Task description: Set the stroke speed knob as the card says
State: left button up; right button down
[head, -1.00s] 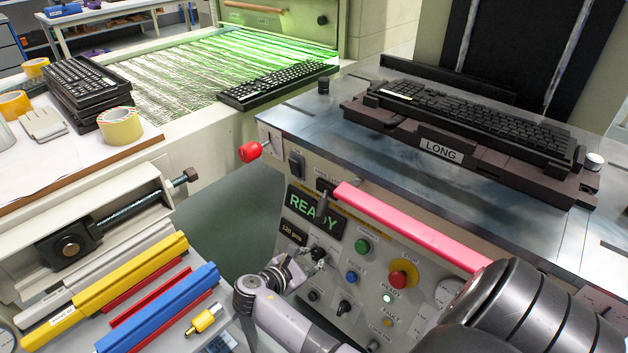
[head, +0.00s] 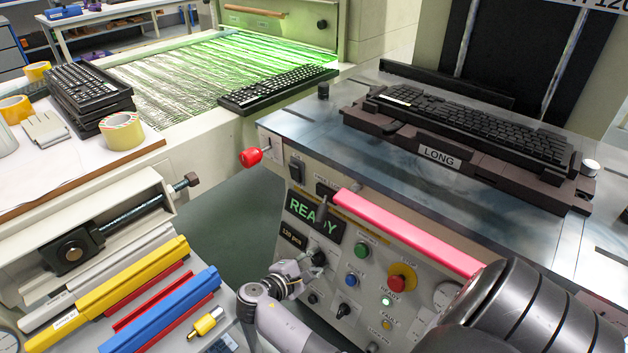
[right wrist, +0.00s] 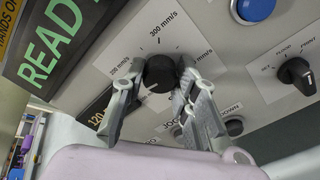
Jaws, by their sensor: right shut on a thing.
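The stroke speed knob (right wrist: 160,73) is black and round, on the grey machine front, with a printed scale around it. The top mark reads 300 mm/s; the side labels are partly covered. I cannot tell where its pointer stands. My right gripper (right wrist: 158,84) is shut on the knob, one finger on each side. In the head view the knob (head: 319,258) is small and dark, and my right gripper (head: 312,264) reaches it from the lower left. A sign (head: 585,6) at the top right, cut off, shows part of "120". My left gripper is not in view.
A blue button (right wrist: 257,8) and another black knob (right wrist: 297,74) are close by. A green READY display (head: 314,212), a red stop button (head: 402,281) and a pink bar (head: 405,232) are on the machine. A keyboard (head: 470,122) sits above.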

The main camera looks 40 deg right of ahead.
jog(key=shift+s+f, duration=0.1)
dwell(0.3)
jog(key=c, duration=1.2)
grip_release()
jog(key=shift+c, duration=0.2)
jog(key=w+v, duration=0.1)
jog(key=v, duration=0.6)
jog(key=shift+s+a, duration=0.3)
jog(key=shift+s, duration=0.2)
